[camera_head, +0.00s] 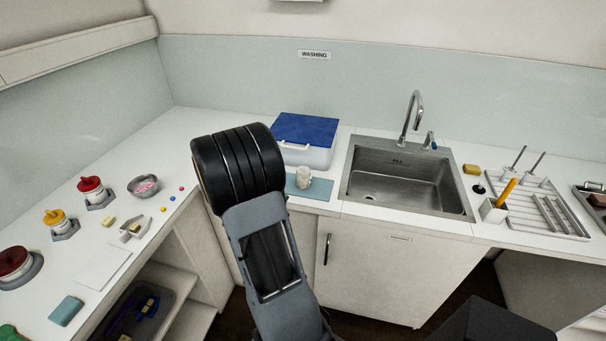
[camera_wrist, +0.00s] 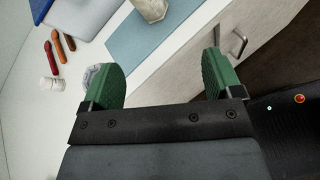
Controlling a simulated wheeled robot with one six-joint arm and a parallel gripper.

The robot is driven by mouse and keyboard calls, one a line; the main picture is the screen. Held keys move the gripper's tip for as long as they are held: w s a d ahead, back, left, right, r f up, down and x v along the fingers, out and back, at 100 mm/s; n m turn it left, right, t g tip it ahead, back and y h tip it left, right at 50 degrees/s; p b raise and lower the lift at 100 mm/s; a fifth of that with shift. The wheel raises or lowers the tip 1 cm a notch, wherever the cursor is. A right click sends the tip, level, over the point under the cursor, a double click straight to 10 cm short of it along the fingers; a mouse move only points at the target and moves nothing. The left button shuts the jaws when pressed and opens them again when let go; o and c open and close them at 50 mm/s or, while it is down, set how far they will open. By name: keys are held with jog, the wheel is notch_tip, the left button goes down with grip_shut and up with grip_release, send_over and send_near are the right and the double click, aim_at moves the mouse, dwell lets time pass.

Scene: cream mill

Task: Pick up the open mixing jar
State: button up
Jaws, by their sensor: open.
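A small pale jar with no lid visible (camera_head: 303,178) stands upright on a blue-grey mat (camera_head: 318,190) on the counter, left of the sink. In the wrist view the jar (camera_wrist: 152,9) is cut off by the top edge, standing on the mat (camera_wrist: 150,38). My gripper (camera_wrist: 166,78) has two green-padded fingers spread wide, with nothing between them. The jar lies beyond the fingertips, apart from them. In the head view my black wrist hides the fingers.
A white box with a blue lid (camera_head: 304,137) stands just behind the mat. The steel sink (camera_head: 400,180) is to the right. A cabinet handle (camera_wrist: 238,42) is close to the right finger in the wrist view.

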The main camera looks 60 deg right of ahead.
aim_at(299, 179)
jog(key=d+f+n, duration=0.1)
jog(key=d+f, duration=0.1)
jog(key=d, duration=0.2)
jog(key=d+f+n+p, duration=0.1)
jog(key=d+f+n, duration=0.1)
jog(key=d, duration=0.2)
jog(key=d+f+n+t+h+p, duration=0.1)
jog(key=d+f, duration=0.1)
jog(key=d, duration=0.2)
jog(key=shift+w+n, duration=0.3)
jog(key=shift+p+x, duration=0.7)
jog(key=shift+x, duration=0.25)
jog(key=shift+p+x, duration=0.8)
jog(key=shift+x, duration=1.3)
jog(key=shift+s+r, duration=0.1)
jog(key=shift+c, duration=0.3)
jog(key=c, duration=0.9)
